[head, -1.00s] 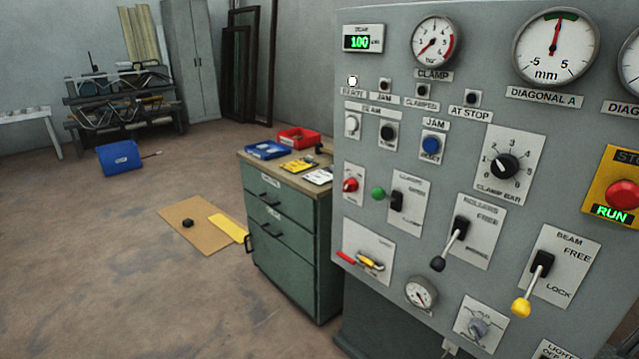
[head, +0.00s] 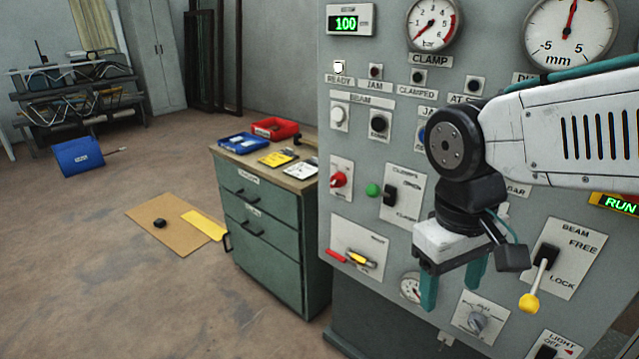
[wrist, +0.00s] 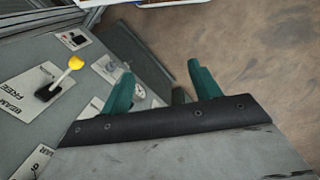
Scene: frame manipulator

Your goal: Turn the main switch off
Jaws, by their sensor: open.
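The grey control panel (head: 390,260) fills the right of the head view. On its left edge sits a red rotary knob (head: 338,180) on a pale plate; its label is too small to read. Below it is a plate with a red and a yellow-and-metal handle (head: 357,259). Which of these is the main switch I cannot tell for sure. My gripper (head: 452,284) is open and empty, fingers pointing down in front of the panel's lower middle, right of both. In the wrist view its teal fingers (wrist: 162,80) are spread, with nothing between them.
A yellow-tipped BEAM lever (head: 530,301) sticks out right of my gripper; it also shows in the wrist view (wrist: 75,63). A green knob (head: 373,190) is beside the red one. A green drawer cabinet (head: 262,235) stands left of the panel. The floor further left is mostly clear.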

